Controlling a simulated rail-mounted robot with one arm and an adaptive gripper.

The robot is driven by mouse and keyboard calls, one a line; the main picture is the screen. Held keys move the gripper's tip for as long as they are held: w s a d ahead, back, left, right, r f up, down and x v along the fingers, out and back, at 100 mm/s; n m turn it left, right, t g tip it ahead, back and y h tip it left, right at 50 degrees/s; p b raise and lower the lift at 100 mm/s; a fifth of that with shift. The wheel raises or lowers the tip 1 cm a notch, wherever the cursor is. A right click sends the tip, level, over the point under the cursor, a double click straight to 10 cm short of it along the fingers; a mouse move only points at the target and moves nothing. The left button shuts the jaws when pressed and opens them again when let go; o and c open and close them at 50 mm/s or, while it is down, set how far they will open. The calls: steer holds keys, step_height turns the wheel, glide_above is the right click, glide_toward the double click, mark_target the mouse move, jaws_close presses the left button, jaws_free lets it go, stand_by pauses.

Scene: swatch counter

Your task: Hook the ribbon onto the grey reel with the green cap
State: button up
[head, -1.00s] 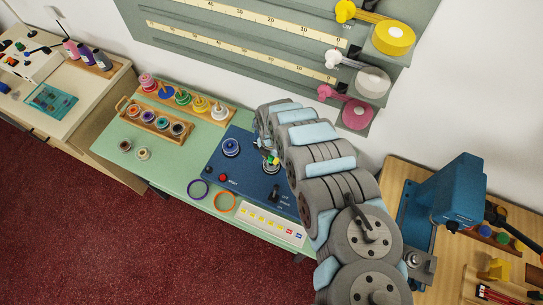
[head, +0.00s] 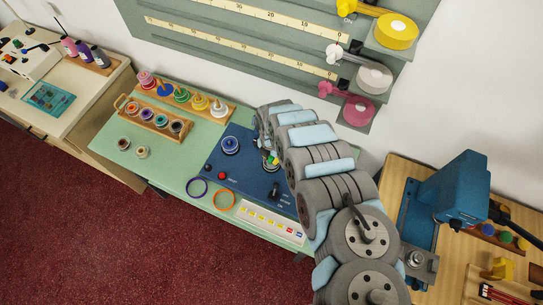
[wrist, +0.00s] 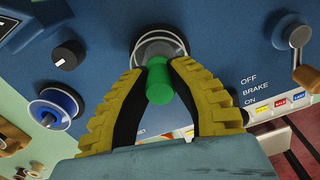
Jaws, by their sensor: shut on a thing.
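In the wrist view, my gripper (wrist: 158,67) has its two yellow ribbed fingers closed in on a green cap (wrist: 159,88). The cap is a short upright cylinder at the middle of the grey reel (wrist: 160,44), which sits on the blue panel (wrist: 100,30). The fingertips hide part of the reel's near side. In the head view, my gripper (head: 272,158) is at the same reel, and my arm covers much of it. No ribbon shows between the fingers, and I cannot tell whether any is on the reel.
A blue reel (head: 231,146) stands left of the grey one. A cranked lever (wrist: 297,38) is at right in the wrist view. Purple (head: 197,187) and orange (head: 224,199) rings lie near the counter's front edge. Spool racks (head: 155,119) stand at left; a blue press (head: 455,190) at right.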

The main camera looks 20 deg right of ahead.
steer(key=shift+f, duration=0.2)
steer(key=o, duration=0.8)
step_height(320, 180, up, 7)
steer(key=p, duration=0.5)
steer(key=shift+r+p, duration=0.1)
steer(key=shift+p, duration=0.3)
stand_by(0.8)
